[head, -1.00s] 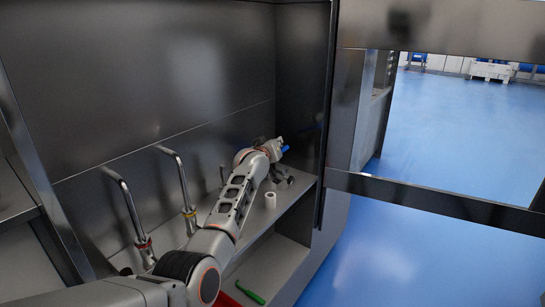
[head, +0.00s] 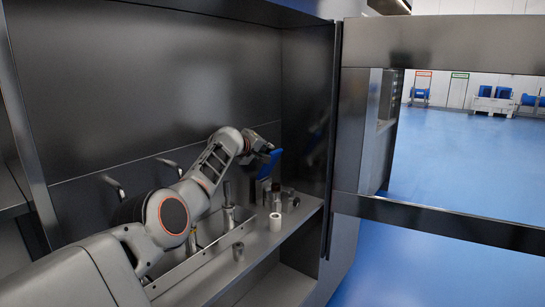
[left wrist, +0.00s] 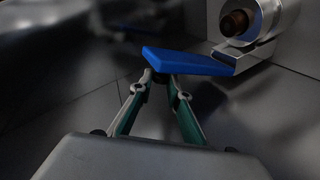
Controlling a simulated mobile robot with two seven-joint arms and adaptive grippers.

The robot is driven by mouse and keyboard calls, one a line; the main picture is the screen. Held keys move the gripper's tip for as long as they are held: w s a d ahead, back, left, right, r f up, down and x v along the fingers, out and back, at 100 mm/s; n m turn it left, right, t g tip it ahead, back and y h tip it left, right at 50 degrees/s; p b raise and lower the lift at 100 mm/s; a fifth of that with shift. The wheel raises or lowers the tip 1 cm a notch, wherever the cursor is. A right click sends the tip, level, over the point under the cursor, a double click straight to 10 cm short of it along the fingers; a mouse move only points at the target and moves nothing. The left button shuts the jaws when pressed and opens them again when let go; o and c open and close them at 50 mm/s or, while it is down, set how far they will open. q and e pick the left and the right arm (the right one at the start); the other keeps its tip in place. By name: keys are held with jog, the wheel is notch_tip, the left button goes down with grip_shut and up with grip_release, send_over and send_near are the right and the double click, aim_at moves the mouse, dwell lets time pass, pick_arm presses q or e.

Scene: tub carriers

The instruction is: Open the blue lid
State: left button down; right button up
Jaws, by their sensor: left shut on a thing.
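The blue lid (head: 268,165) shows as a flat blue piece at the end of my left arm, above the right part of the metal shelf. In the left wrist view the blue lid (left wrist: 185,62) is a tilted blue slab across my fingertips. My left gripper (head: 256,146) is shut on it; in the left wrist view the fingers (left wrist: 163,78) meet at its lower edge. The lid's right end is close to a shiny metal fitting (left wrist: 265,15) with a brown round end. I cannot tell whether they are joined. My right gripper is out of view.
A white hollow cylinder (head: 275,223) stands on the shelf (head: 262,243), with small metal parts near it. Bent metal pipes (head: 116,187) stand along the back wall, partly behind my arm. A dark upright post (head: 328,150) bounds the right side. Blue floor (head: 450,150) lies beyond.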

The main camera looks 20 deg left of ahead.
pick_arm(q)
jog(key=shift+w+a+b, duration=0.1)
jog(key=shift+a+b, duration=0.2)
jog(key=shift+a, duration=0.1)
jog(key=shift+r, duration=0.15)
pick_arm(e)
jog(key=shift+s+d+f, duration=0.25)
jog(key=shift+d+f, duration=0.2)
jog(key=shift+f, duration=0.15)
pick_arm(q)
jog(key=shift+a, duration=0.1)
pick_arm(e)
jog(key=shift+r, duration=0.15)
pick_arm(q)
jog(key=c, duration=2.3)
grip_release()
jog(key=shift+r, duration=0.1)
jog(key=shift+c, duration=0.2)
jog(key=o, duration=0.4)
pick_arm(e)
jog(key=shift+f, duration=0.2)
